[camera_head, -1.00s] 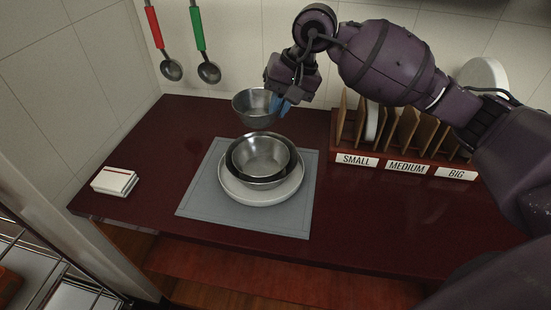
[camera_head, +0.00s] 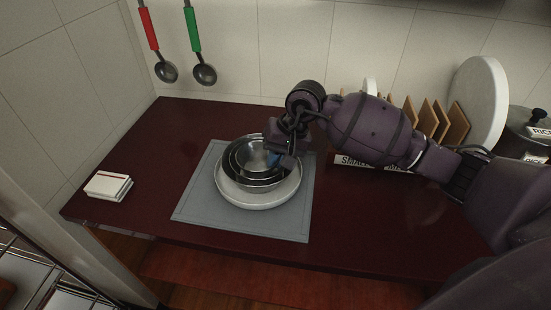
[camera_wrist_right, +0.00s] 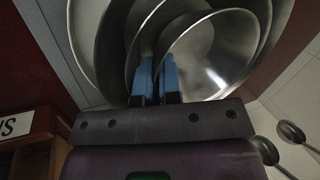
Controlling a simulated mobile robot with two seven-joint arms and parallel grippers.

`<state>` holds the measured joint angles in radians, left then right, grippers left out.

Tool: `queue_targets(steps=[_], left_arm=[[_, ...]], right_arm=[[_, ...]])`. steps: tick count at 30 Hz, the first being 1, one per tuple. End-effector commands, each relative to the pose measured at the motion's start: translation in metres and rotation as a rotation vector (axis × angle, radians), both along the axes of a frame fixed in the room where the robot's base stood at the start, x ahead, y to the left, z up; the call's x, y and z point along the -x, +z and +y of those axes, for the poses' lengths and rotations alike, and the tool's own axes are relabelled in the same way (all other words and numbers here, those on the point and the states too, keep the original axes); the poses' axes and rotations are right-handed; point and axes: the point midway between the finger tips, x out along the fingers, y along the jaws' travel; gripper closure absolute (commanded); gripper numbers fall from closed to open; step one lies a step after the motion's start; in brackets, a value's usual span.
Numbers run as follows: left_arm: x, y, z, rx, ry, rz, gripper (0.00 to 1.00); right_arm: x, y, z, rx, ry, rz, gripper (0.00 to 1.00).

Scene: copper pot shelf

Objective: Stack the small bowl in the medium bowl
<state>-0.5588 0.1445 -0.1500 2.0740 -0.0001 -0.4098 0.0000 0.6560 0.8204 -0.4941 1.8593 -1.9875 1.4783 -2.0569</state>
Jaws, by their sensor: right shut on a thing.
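The small metal bowl (camera_head: 252,156) is over the medium bowl, within its outline in the head view. My right gripper (camera_head: 277,159) is shut on the small bowl's rim at its right side. In the right wrist view the blue fingers (camera_wrist_right: 159,82) pinch the wall of the small bowl (camera_wrist_right: 212,58). The medium bowl (camera_head: 231,163) shows as a ring around it. Both sit above a larger dark bowl (camera_head: 245,183). I cannot tell whether the small bowl touches the medium bowl's bottom. My left gripper is not in view.
The bowls stand on a white plate (camera_head: 258,201) on a grey mat (camera_head: 200,212). A white stack of small items (camera_head: 107,186) lies at the left. A labelled rack (camera_head: 345,161) stands at the right behind my arm. Two ladles (camera_head: 205,73) hang on the wall. The front counter is clear.

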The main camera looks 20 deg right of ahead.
Motion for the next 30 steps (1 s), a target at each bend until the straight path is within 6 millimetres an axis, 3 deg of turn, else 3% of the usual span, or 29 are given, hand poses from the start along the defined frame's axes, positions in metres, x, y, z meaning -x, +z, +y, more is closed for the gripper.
queue_targets(steps=[17, 18, 22, 30], left_arm=[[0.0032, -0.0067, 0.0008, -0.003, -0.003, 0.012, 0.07], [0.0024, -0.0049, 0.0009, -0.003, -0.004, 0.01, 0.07], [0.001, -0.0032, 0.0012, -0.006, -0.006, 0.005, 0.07], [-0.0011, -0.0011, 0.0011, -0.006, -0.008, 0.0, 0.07]], right_arm=[[-0.0001, -0.0126, -0.0002, 0.001, 0.0, 0.0, 1.0], [-0.0001, -0.0111, -0.0001, 0.0, 0.0, 0.0, 0.89], [-0.0001, -0.0106, -0.0002, 0.0, 0.0, -0.001, 0.69], [0.0001, -0.0104, -0.0005, 0.001, -0.001, 0.001, 0.69]])
